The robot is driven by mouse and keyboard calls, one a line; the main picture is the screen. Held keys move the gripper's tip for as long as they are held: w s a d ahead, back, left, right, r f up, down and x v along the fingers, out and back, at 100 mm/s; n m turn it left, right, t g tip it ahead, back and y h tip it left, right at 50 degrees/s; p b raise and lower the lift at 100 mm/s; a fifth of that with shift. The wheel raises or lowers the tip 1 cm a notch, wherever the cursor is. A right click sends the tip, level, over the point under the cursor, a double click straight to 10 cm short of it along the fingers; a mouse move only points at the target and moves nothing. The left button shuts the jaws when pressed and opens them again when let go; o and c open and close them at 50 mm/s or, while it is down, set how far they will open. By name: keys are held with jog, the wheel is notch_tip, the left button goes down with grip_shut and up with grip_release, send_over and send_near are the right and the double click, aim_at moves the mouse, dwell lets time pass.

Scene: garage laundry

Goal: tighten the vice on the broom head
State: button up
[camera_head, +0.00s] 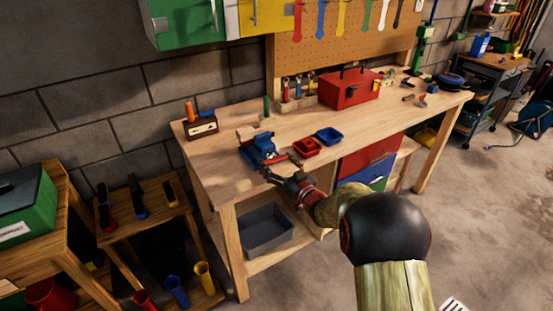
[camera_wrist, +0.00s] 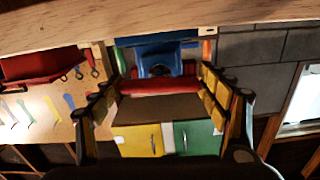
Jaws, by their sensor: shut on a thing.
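The blue vice (camera_head: 263,147) is on the front edge of the workbench, left of the small bins. A small tan piece (camera_head: 247,132) shows at its far side; I cannot tell whether this is the broom head or how firmly it is held. My gripper (camera_head: 274,173) is at the near side of the vice, at the bench edge. In the wrist view, which is upside down, my gripper (camera_wrist: 160,84) is shut on a red bar (camera_wrist: 160,88), the vice's handle, which spans between both fingers. The blue vice body (camera_wrist: 158,55) is right behind it.
A red bin (camera_head: 306,146) and a blue bin (camera_head: 328,136) stand close to the right of the vice. A red toolbox (camera_head: 349,87) is farther back. A grey crate (camera_head: 265,232) is on the shelf below. The bench (camera_head: 222,165) is clear to the left.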

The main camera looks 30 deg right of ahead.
jog(key=m+p, duration=0.3)
jog(key=m, duration=0.1)
jog(key=shift+r+m, duration=0.15)
jog(key=shift+m, duration=0.15)
jog(key=shift+m+p, duration=0.85)
jog(key=shift+m, duration=0.35)
grip_shut()
jog(key=shift+a, duration=0.1)
jog(key=c, duration=0.6)
grip_release()
jog(key=shift+c, duration=0.2)
jog(key=o, duration=1.7)
jog(key=shift+o, duration=0.5)
jog(key=shift+s, duration=0.15)
